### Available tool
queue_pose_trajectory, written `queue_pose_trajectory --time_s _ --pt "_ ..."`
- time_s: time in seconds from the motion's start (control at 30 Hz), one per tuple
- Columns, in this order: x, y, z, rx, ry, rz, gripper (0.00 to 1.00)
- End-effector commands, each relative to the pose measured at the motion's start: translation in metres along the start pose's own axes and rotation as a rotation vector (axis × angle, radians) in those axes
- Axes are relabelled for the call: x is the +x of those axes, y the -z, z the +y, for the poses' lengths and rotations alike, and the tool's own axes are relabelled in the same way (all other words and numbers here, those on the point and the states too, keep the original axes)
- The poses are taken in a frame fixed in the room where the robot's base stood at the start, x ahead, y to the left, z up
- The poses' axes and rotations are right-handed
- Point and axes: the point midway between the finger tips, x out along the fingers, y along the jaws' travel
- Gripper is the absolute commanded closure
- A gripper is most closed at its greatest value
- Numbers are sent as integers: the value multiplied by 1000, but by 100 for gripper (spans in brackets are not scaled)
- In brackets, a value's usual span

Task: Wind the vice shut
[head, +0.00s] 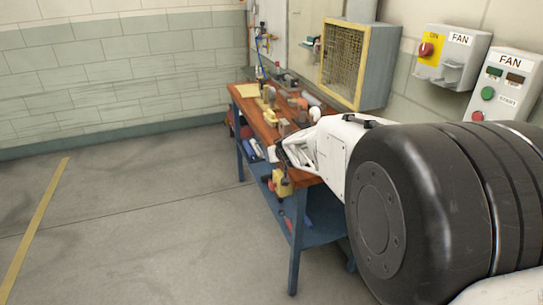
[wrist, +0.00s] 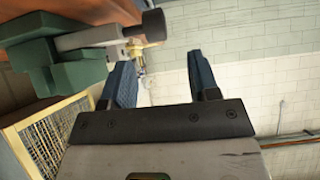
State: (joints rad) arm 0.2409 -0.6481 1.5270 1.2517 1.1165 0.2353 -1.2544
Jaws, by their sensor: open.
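A green, blocky body (wrist: 65,65), which looks like the vice, is at the upper left of the wrist view. A grey bar (wrist: 95,37) runs from it and ends in a black knob (wrist: 154,25). My gripper (wrist: 161,65) has its two dark blue fingers spread apart, with nothing between them. The knob is above and beyond the fingertips in the picture, and I see no contact. In the head view my gripper (head: 292,153) is at the near end of the bench, partly hidden by my own arm. I cannot make out the vice there.
The wooden bench (head: 247,102) has blue legs and several small tools on top. A small yellow box (head: 283,183) is at its front edge. A yellow-framed mesh guard (head: 342,55) and fan control boxes (head: 452,55) are on the wall. The floor at left is clear.

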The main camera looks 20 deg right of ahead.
Motion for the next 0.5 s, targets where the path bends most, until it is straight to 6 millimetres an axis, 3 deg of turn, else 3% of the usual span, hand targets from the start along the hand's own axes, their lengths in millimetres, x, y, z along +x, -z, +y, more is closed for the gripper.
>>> queue_pose_trajectory --time_s 0.5 --pt "10 34 -21 -7 130 -148 45"
